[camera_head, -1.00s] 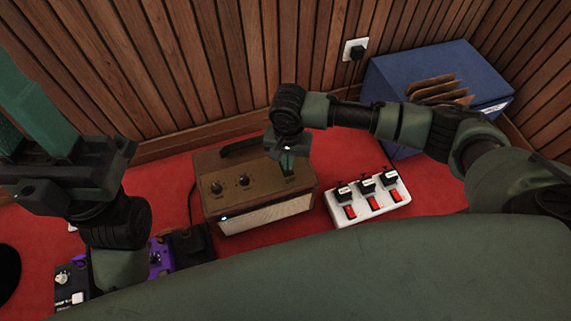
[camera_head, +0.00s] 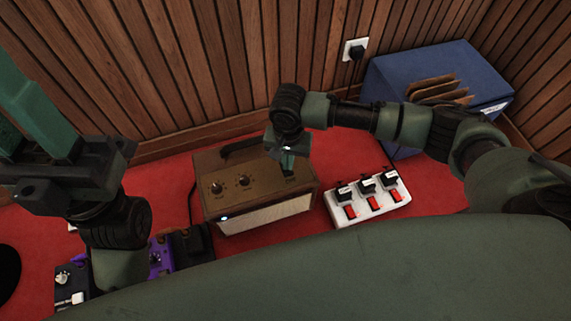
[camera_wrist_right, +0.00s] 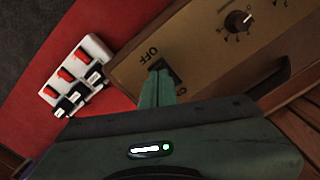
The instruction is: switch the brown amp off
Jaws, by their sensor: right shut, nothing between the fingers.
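The brown amp (camera_head: 262,192) stands on the red floor, with two knobs on its top panel and a pale grille in front. A small bluish-white light (camera_head: 225,217) glows at its front left. In the right wrist view the amp's panel (camera_wrist_right: 205,45) shows a dark rocker switch (camera_wrist_right: 168,74) beside the word OFF. My right gripper (camera_head: 287,172) is shut and empty, its fingertips (camera_wrist_right: 157,80) at the switch and partly hiding it. I cannot tell whether they touch it. My left gripper (camera_head: 45,120) is at the left, away from the amp; its opening is unclear.
A white switch unit with red pedals (camera_head: 368,197) lies right of the amp, also seen in the right wrist view (camera_wrist_right: 75,75). A blue box (camera_head: 425,75) stands behind it. Purple and dark pedals (camera_head: 160,257) lie front left. A wood-slat wall with a socket (camera_head: 355,50) closes the back.

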